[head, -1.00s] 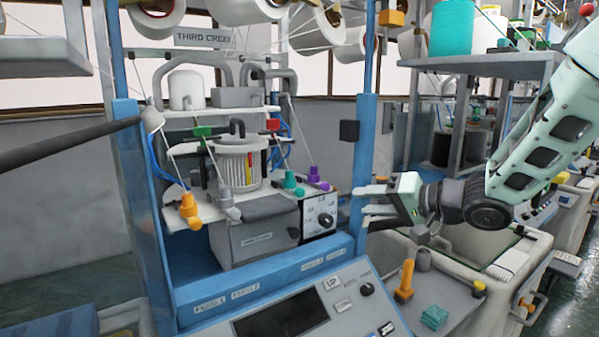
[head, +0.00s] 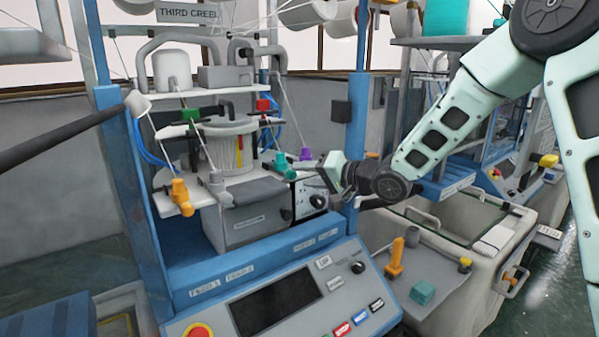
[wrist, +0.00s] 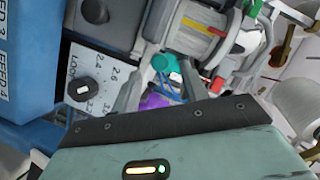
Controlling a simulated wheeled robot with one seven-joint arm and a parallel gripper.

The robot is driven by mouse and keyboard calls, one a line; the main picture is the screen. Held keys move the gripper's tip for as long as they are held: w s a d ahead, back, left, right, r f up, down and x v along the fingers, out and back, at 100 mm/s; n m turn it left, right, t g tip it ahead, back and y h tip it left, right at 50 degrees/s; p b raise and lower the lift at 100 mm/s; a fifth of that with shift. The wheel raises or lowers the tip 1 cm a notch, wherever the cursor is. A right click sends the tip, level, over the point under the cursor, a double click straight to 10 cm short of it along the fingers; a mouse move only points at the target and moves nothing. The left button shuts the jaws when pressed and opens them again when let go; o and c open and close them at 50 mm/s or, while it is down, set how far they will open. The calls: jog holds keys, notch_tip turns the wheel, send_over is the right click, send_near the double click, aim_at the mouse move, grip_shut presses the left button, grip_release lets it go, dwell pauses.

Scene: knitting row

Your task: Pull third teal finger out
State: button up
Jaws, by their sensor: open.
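The teal finger (head: 284,167) is a small peg at the right front of the white shelf on the knitting machine, the third along. It also shows in the wrist view (wrist: 166,65), near and between my fingertips. An orange finger (head: 180,196) and a grey finger (head: 217,182) stand further left.
The white dial panel (head: 312,198) is just below my gripper. The blue post (head: 357,130) stands beside my wrist. The ribbed cylinder (head: 229,147) is behind the fingers. Thin yarns run down to them. A control panel (head: 330,285) is in front.

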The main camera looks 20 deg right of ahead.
jog(key=shift+x, duration=1.3)
grip_shut()
jog(key=shift+s+d+p, duration=0.2)
jog(key=shift+s+p, duration=0.05)
jog(key=shift+s, duration=0.35)
jog(key=shift+s+d+p, duration=0.2)
jog(key=shift+s+p, duration=0.05)
jog(key=shift+s, duration=0.35)
jog(key=shift+s+d, duration=0.1)
jog(key=shift+s, duration=0.15)
grip_release()
jog(key=shift+s, duration=0.1)
jog(key=b+v, duration=0.2)
jog(key=v, duration=1.5)
